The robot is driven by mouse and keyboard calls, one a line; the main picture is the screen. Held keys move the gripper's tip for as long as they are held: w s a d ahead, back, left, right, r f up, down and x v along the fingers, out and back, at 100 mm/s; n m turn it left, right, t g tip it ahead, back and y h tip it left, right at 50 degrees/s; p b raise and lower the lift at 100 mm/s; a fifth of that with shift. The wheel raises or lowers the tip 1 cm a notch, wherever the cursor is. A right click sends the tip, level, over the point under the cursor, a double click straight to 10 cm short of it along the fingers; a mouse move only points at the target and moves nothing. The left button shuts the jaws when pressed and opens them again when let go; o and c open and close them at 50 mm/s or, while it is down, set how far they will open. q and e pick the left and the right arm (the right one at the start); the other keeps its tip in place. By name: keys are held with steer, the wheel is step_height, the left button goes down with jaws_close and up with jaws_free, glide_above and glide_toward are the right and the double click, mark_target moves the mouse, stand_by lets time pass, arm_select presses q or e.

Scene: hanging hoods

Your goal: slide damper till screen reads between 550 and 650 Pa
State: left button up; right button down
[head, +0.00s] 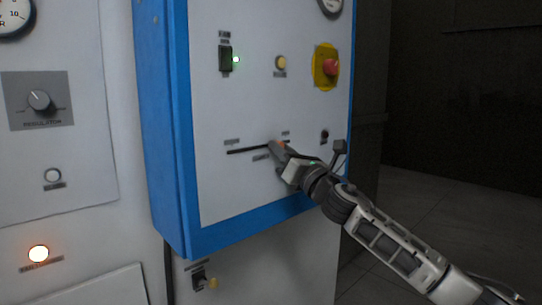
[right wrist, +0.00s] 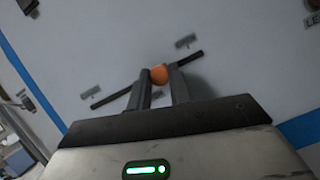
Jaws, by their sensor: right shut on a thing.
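The damper is an orange knob (right wrist: 159,74) on a dark straight slot (right wrist: 110,97) in the white panel; the slot also shows in the head view (head: 247,150). My right gripper (right wrist: 158,82) is shut on the knob, one finger on each side of it. In the head view my right gripper (head: 277,148) reaches in from the lower right and covers most of the knob. The knob stands toward the right part of the slot, with a short piece of slot beyond it. No screen with a pressure reading is in either view. My left gripper is not in view.
The panel has a blue frame (head: 177,130). Above the slot are a green-lit switch (head: 226,59), a yellow button (head: 280,63) and a red emergency knob (head: 331,67). A regulator dial (head: 39,100) and a glowing orange lamp (head: 38,253) are at left. Dark floor lies right.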

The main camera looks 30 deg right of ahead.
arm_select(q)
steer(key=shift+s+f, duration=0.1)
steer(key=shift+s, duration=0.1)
arm_select(e)
steer(key=shift+w+d, duration=0.1)
steer(key=shift+d, duration=0.4)
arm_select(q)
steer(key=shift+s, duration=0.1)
arm_select(e)
steer(key=c, duration=1.3)
jaws_free()
steer(key=shift+o, duration=0.2)
arm_select(q)
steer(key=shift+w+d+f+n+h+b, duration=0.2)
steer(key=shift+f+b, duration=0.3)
steer(key=shift+b, duration=0.85)
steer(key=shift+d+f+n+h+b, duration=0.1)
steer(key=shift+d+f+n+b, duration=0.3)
steer(key=shift+b, duration=0.95)
arm_select(e)
steer(key=v, duration=1.6)
